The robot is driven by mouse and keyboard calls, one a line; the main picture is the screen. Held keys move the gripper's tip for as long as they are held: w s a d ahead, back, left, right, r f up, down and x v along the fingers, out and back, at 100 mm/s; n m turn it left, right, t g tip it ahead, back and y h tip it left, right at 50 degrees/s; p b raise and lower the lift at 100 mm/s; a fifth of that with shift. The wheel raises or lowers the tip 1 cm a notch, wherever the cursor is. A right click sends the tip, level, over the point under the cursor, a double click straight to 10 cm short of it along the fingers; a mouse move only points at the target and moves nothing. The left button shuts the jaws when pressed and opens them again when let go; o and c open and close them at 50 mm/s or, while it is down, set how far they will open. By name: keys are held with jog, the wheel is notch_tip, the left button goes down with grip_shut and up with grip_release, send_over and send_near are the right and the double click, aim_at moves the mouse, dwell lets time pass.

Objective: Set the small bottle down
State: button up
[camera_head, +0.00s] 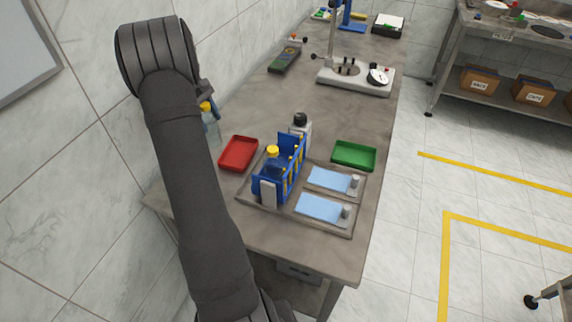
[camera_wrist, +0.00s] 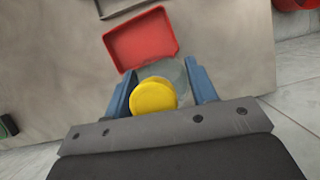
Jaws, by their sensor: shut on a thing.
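The small bottle (camera_wrist: 168,72) has a yellow cap (camera_wrist: 153,95) and a clear, see-through body. My gripper (camera_wrist: 161,82) is shut on it, with one blue finger on each side, in the wrist view. In the head view the bottle (camera_head: 211,130) shows at the left edge of the table, beside my arm, with its yellow cap up. My gripper is mostly hidden behind my arm there. I cannot tell whether the bottle's base touches the table.
A red tray (camera_head: 238,153) lies just right of the bottle. A blue rack (camera_head: 262,187) with a yellow-capped bottle stands on a grey tray (camera_head: 270,219). A green tray (camera_head: 354,155) is on the right.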

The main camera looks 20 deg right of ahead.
jog(key=shift+s+a+r+m, duration=0.15)
jog(key=shift+s+a+m, duration=0.25)
jog(key=shift+a, duration=0.15)
jog(key=shift+s+a+r+m, duration=0.15)
jog(key=shift+s+a+m, duration=0.25)
jog(key=shift+a, duration=0.1)
jog(key=s+d+r+n, duration=0.1)
jog(key=s+d+r, duration=0.5)
jog(key=d, duration=0.5)
jog(key=s+d+r, duration=0.6)
jog(key=d+r, duration=0.1)
jog(key=d, duration=0.4)
notch_tip(320, 180, down, 18)
jog(key=shift+s+n, duration=0.2)
jog(key=shift+n, duration=0.1)
jog(key=shift+f, duration=0.1)
jog(key=o, duration=0.9)
